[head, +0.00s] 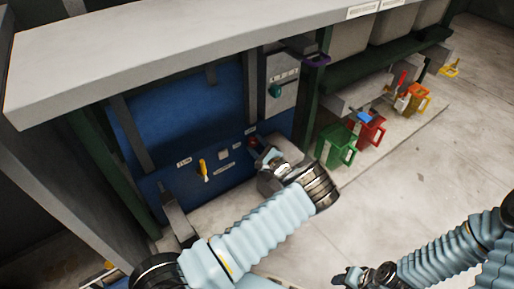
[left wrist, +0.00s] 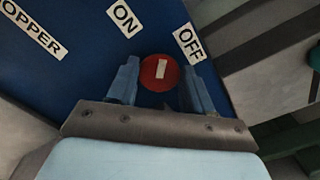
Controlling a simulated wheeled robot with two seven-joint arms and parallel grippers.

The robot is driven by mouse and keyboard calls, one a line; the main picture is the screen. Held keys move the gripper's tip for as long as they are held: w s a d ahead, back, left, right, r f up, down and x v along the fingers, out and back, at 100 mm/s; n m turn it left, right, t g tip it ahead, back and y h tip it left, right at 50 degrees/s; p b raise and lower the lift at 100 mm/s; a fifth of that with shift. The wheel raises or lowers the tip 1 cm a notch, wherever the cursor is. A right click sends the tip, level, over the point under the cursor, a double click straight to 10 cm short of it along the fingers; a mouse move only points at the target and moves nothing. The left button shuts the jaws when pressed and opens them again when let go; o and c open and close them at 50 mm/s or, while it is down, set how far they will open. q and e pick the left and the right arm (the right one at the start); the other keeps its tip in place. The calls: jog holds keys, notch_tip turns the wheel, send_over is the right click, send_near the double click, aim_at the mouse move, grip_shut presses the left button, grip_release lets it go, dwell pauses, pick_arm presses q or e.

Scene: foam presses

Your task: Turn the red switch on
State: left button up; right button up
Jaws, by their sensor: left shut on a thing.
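The red switch (left wrist: 160,72) is a round red knob with a white bar on the blue panel (left wrist: 90,60). In the left wrist view it sits between my left gripper's (left wrist: 159,82) two fingers, which are shut on it. The ON label (left wrist: 124,20) is up and left of the knob, the OFF label (left wrist: 189,45) up and right. The white bar stands nearly upright in that view. In the head view the red switch (head: 253,142) is partly hidden by my left gripper. My right gripper (head: 350,277) is low at the right, away from the panel; its fingers are too small to judge.
A yellow handle (head: 202,168) is left of the red switch on the same panel. A teal knob (head: 275,90) is on a grey box to the upper right. Green (head: 334,147) and red (head: 371,130) containers stand at the right. A grey shelf (head: 150,55) overhangs the panel.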

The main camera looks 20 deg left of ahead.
pick_arm(q)
jog(key=n, duration=0.2)
jog(key=n+b, duration=0.1)
jog(key=n, duration=0.1)
jog(key=shift+f+n, duration=0.2)
jog(key=shift+n, duration=0.1)
jog(key=shift+s+n+b, duration=0.1)
jog(key=shift+n+b, duration=0.8)
jog(key=shift+n, duration=1.1)
jog(key=o, duration=1)
jog(key=p+v, duration=0.1)
jog(key=v, duration=1.2)
jog(key=shift+s+d, duration=0.25)
jog(key=shift+d, duration=0.05)
